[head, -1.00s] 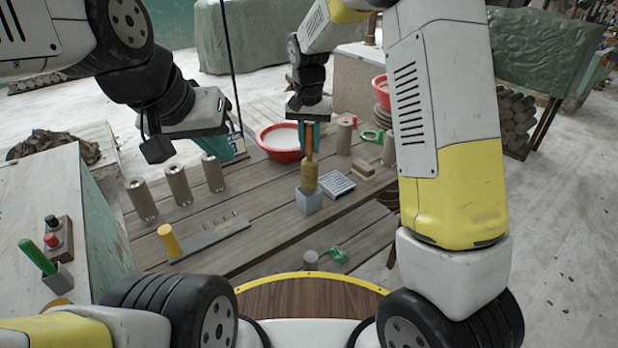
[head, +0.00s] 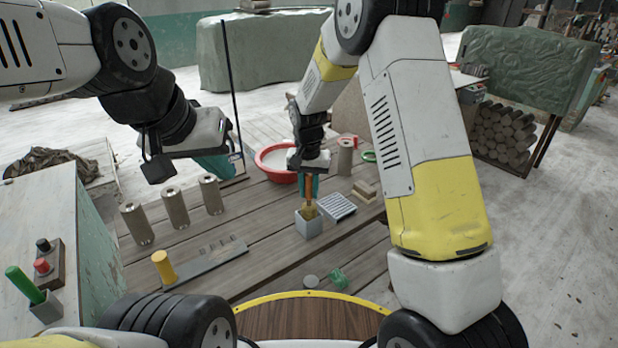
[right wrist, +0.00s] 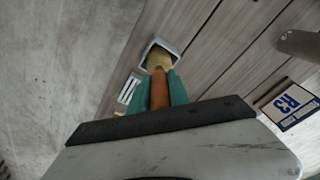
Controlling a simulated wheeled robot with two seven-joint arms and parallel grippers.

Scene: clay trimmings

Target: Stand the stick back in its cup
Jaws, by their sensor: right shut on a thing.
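The stick (head: 309,190) has an orange-brown handle and a yellowish, sponge-like lower end (right wrist: 157,58). My right gripper (head: 308,186) is shut on its handle, with a teal finger on each side in the right wrist view (right wrist: 159,98). The stick is about upright, and its yellowish end is within the mouth of the square grey cup (head: 308,229). The cup's rim also shows around that end in the right wrist view (right wrist: 168,43). How deep the end sits is hidden. My left gripper (head: 218,165) hangs over the table's far left, away from the cup; its finger gap is unclear.
Beside the cup are a white slotted block (head: 337,206) and tan blocks (head: 364,190). A red basin (head: 272,164) stands behind. Grey cylinders (head: 174,207) stand at left, near a grey rack (head: 212,258) and yellow peg (head: 164,266). A green stick (head: 24,284) stands at far left.

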